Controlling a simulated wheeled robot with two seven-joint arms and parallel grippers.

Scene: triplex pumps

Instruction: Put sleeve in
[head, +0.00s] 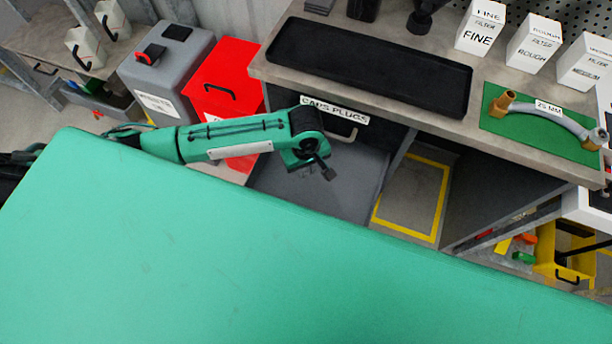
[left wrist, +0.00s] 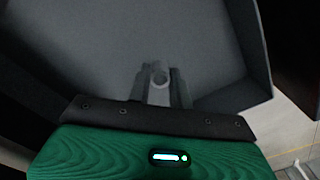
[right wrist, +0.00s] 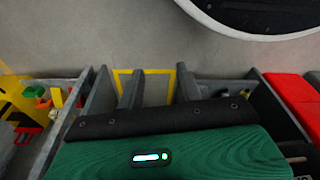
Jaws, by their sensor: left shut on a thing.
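My left gripper (head: 325,172) hangs over an open grey drawer (head: 340,200) below the CAPS PLUGS label. The right gripper is not seen in the head view.
The bench carries a black tray (head: 370,65), white filter boxes (head: 480,27) and a hose (head: 545,112) on a green mat (head: 500,125). A red bin (head: 222,85) and a grey bin (head: 165,75) stand left. A yellow-outlined floor patch (head: 412,195) lies right of the drawer.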

